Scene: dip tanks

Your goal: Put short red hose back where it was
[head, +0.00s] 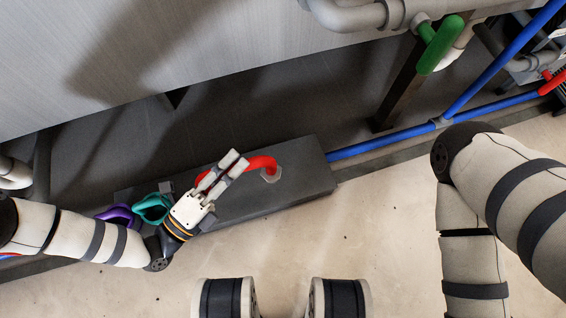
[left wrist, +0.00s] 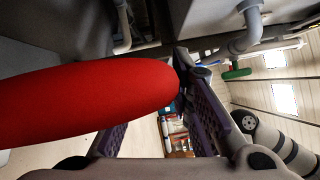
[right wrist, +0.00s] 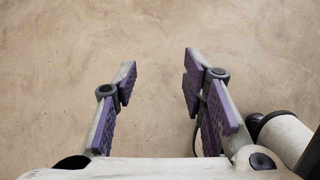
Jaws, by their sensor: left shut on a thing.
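The hose (left wrist: 85,95) fills much of the left wrist view, lying between the purple-padded fingers. I cannot tell whether its ends are seated, and the fingers hide part of it. My right gripper (right wrist: 160,85) is open and empty above bare floor in the right wrist view; its fingers do not show in the head view.
The dark grey block (head: 300,182) stands on the floor beside the large grey tank (head: 200,50). Teal (head: 151,207) and purple (head: 119,215) loops sit left of the gripper. A blue pipe (head: 390,140) runs right. A green handle (head: 438,46) hangs above. Floor in front is clear.

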